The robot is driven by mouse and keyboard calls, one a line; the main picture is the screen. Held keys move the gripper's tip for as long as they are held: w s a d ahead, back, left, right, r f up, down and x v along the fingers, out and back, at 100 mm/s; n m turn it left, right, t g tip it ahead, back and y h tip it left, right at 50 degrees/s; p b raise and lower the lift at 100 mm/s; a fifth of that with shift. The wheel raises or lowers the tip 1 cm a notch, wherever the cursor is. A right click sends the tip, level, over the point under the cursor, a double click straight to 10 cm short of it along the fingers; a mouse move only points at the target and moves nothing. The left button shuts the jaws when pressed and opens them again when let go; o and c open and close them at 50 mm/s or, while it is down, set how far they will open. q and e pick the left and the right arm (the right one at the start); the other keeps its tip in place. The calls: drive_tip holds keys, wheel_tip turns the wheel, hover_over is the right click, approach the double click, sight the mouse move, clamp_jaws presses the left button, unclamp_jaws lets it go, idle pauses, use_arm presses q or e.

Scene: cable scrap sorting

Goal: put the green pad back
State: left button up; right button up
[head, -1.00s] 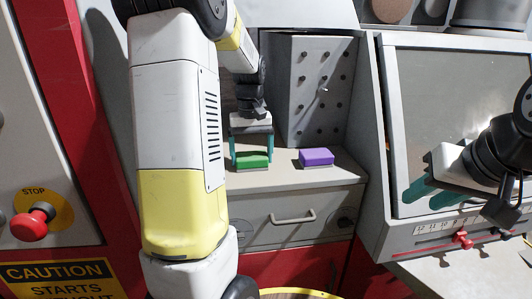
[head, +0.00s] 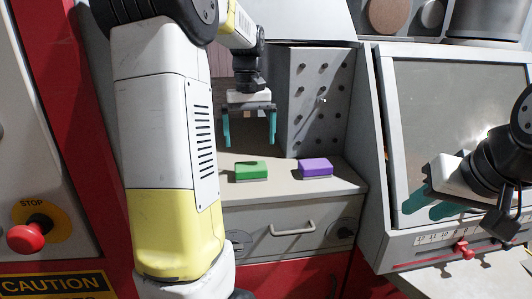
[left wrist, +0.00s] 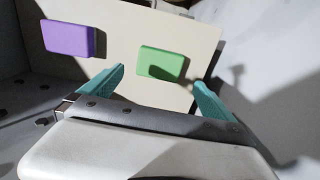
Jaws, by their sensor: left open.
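The green pad (head: 251,171) lies flat on the beige shelf (head: 285,190), to the left of a purple pad (head: 315,168). My left gripper (head: 249,142) is open and empty above and behind the green pad, its teal fingers pointing down, clear of the pad. In the left wrist view the green pad (left wrist: 161,63) shows beyond the gap between the open fingers (left wrist: 160,80), with the purple pad (left wrist: 69,39) to its left. My right gripper (head: 420,203) is at the right by the grey-framed panel, with its teal fingers apart and nothing seen between them.
A drawer with a handle (head: 292,228) is under the shelf. A red stop button (head: 26,238) is at the far left. The shelf front is free.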

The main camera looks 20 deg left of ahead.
use_arm(q)
drive_tip(key=s+d+r+m+t+h, duration=0.1)
drive_tip(key=s+d+r+m+t, duration=0.25)
drive_tip(key=s+d, duration=0.45)
drive_tip(key=s+d+f+m+t+h, duration=0.1)
drive_tip(key=s+d+f+m+t, duration=0.1)
drive_tip(key=s, duration=1)
drive_tip(key=shift+d+f+t, duration=0.35)
drive_tip(key=shift+d+f, duration=0.35)
drive_tip(key=shift+f, duration=0.25)
drive_tip(key=shift+s, duration=0.1)
drive_tip(key=shift+c, duration=0.4)
